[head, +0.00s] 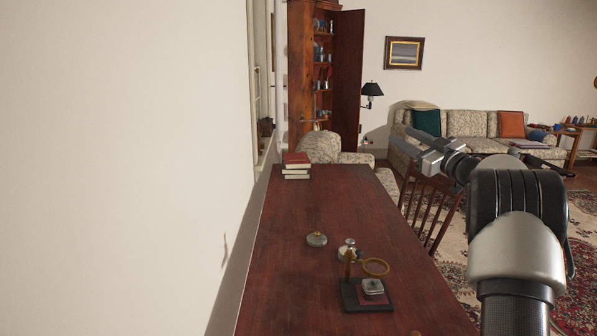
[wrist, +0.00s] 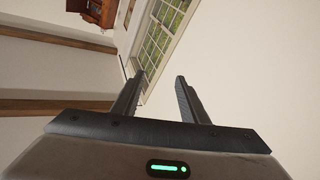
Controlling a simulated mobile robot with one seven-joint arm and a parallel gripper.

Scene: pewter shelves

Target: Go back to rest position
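My gripper (head: 430,152) is at the right in the head view, held in the air beyond the right edge of the table, with my arm reaching up from the lower right. In the wrist view the two fingers of my gripper (wrist: 157,92) stand apart with nothing between them. The wrist view looks towards a window (wrist: 164,38) and pale wall, tilted. No object is touching the gripper.
A long dark red table (head: 310,215) runs along the left wall. A patterned sofa (head: 467,124) is behind.

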